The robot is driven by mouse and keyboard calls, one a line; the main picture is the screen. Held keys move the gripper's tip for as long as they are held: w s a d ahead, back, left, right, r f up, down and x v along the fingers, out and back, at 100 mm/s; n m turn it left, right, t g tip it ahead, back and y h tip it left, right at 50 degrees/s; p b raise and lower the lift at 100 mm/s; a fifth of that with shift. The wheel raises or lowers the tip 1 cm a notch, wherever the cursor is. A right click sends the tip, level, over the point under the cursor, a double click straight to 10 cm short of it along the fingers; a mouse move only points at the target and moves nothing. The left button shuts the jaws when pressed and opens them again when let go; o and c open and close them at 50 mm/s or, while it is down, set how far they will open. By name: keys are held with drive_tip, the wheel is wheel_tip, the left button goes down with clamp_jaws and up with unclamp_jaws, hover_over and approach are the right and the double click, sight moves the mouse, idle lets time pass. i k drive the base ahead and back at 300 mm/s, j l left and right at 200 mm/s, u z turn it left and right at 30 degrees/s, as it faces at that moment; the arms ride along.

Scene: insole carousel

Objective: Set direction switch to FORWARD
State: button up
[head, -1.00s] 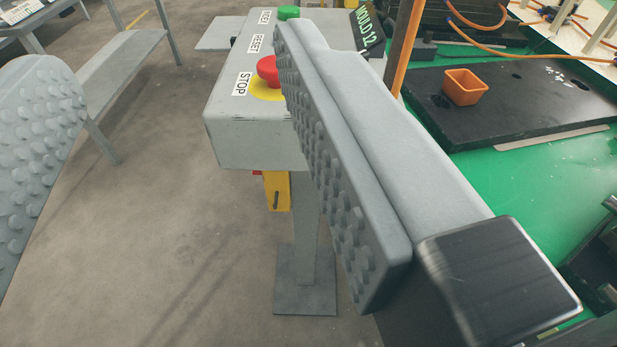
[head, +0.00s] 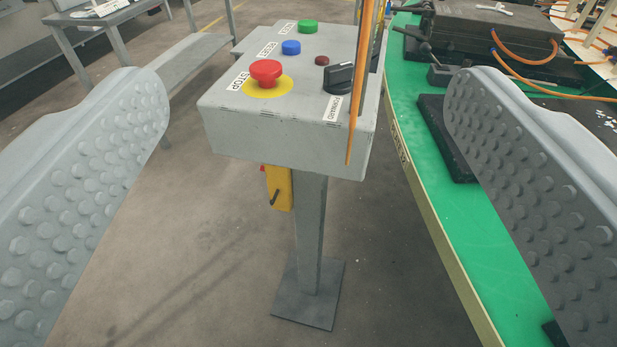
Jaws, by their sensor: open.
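The direction switch (head: 340,78) is a black rotary knob at the right of the grey control box (head: 285,140) in the head view. A white label (head: 333,108) sits below it; I cannot read it surely. The knob's pointer direction is too small to tell. My gripper (head: 308,97) is open, its two grey studded fingers wide apart at the left and right of the picture. The box shows between them, farther off, and nothing is between the fingers' pads up close.
The box also has a red STOP button (head: 266,72), a blue button (head: 291,47), a green button (head: 308,27) and a small dark red lamp (head: 322,61). An orange upright rod (head: 360,90) passes close to the switch. A green table (head: 440,205) stands at right.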

sight(337, 78)
drive_tip(key=i+j, duration=0.9)
